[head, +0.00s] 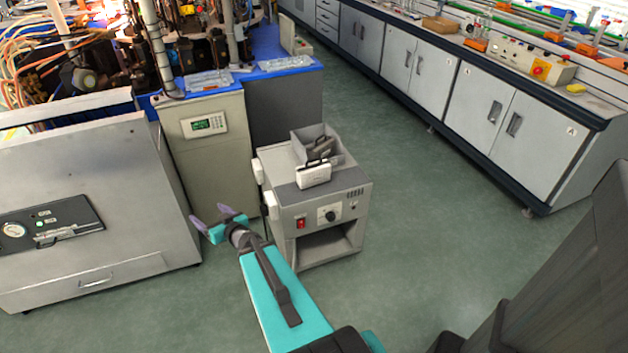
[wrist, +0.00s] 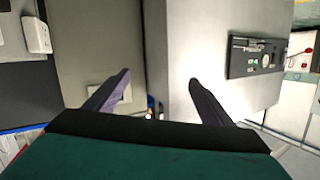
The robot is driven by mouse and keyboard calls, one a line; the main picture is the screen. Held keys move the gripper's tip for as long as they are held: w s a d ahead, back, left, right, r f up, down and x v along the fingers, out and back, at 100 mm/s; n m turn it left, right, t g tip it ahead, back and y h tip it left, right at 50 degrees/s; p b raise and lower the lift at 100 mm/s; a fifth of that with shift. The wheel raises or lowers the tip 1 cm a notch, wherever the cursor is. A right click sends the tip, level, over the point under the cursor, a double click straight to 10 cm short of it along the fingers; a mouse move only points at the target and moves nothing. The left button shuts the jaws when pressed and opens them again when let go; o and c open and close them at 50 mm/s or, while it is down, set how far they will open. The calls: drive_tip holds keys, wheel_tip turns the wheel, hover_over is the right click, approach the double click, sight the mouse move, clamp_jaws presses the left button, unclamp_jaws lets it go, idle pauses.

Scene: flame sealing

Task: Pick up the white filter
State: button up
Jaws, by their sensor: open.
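A white filter with a dark handle (head: 313,174) stands on the top front of a small grey machine (head: 345,190). A grey open box (head: 339,146) with a dark handled piece (head: 320,147) sits just behind it. My gripper (head: 211,217) is open and empty, left of the machine and apart from it. In the wrist view the two fingers of my gripper (wrist: 160,78) are spread, with nothing held between them. A white block (wrist: 36,36) shows at the left edge of the wrist view; I cannot tell whether it is the filter.
White blocks (head: 258,171) are on the machine's left side. A beige cabinet with a display (head: 204,124) stands behind my gripper. A large grey cabinet (head: 85,190) is at the left. White cupboards (head: 480,100) line the right. Green floor (head: 430,220) is clear right of the machine.

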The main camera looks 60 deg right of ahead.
drive_tip(key=s+d+r+b, duration=0.2)
drive_tip(key=s+d, duration=0.1)
drive_tip(key=d, duration=0.5)
drive_tip(key=m+h+b, duration=0.2)
drive_tip(key=h+b, duration=0.5)
drive_tip(key=b, duration=0.2)
approach(315, 168)
wheel_tip(315, 168, up, 2)
drive_tip(key=shift+w+d+r, duration=0.25)
drive_tip(key=shift+w+d, duration=0.1)
drive_tip(key=shift+w, duration=0.15)
drive_tip(key=shift+w, duration=0.1)
drive_tip(key=shift+b+x, duration=0.7)
drive_tip(key=shift+x, duration=3.5)
drive_tip(key=shift+f, duration=0.1)
